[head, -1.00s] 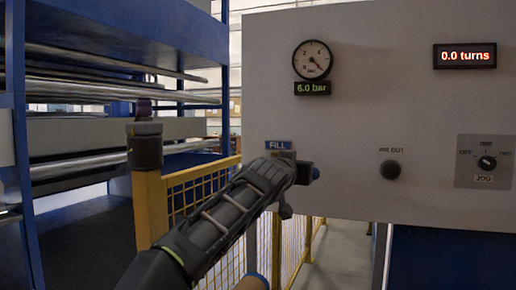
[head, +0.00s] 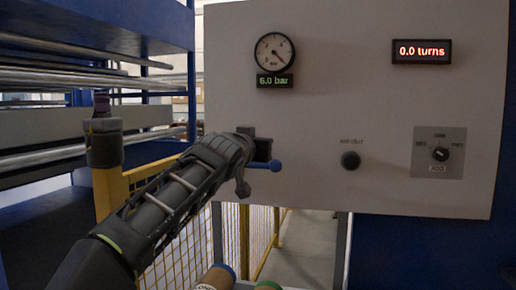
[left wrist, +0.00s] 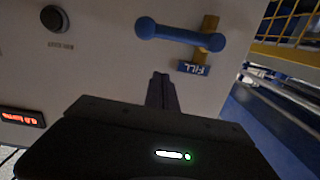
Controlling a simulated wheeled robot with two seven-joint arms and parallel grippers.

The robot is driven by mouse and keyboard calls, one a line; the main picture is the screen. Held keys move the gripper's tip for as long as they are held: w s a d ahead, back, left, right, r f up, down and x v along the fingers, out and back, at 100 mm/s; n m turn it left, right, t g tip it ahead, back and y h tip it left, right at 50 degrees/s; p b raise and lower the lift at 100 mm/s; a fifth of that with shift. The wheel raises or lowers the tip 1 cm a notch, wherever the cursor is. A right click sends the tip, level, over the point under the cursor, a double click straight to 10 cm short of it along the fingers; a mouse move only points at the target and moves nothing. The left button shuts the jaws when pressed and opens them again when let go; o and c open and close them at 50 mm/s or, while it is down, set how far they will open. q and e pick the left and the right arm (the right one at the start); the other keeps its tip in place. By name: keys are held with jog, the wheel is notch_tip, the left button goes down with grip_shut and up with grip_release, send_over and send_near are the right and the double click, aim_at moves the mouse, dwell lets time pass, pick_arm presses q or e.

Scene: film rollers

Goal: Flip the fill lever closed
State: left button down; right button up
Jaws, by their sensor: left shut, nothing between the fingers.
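The blue fill lever (head: 275,165) reaches out to the right from the valve on the panel's lower left, its rounded tip showing past my left gripper. In the left wrist view, the lever (left wrist: 180,34) lies nearly level across a brass fitting (left wrist: 209,27), beside the upside-down FILL label (left wrist: 193,68). My left gripper (head: 262,150) is in front of the valve and hides the label and the lever's base in the head view. Its fingers (left wrist: 162,90) are shut and empty, with a gap in the picture between them and the lever. My right gripper is not in view.
The grey panel (head: 330,110) holds a pressure gauge (head: 274,49) with a 6.0 bar display, a 0.0 turns display (head: 421,51), a black knob (head: 350,160) and a selector (head: 439,153). A yellow mesh fence (head: 190,250) and a roller rack (head: 90,60) stand left.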

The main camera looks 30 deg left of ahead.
pick_arm(q)
jog(key=b+v, duration=0.1)
jog(key=v, duration=0.6)
jog(key=shift+s+f, duration=0.2)
jog(key=shift+s, duration=0.2)
jog(key=shift+d, duration=0.1)
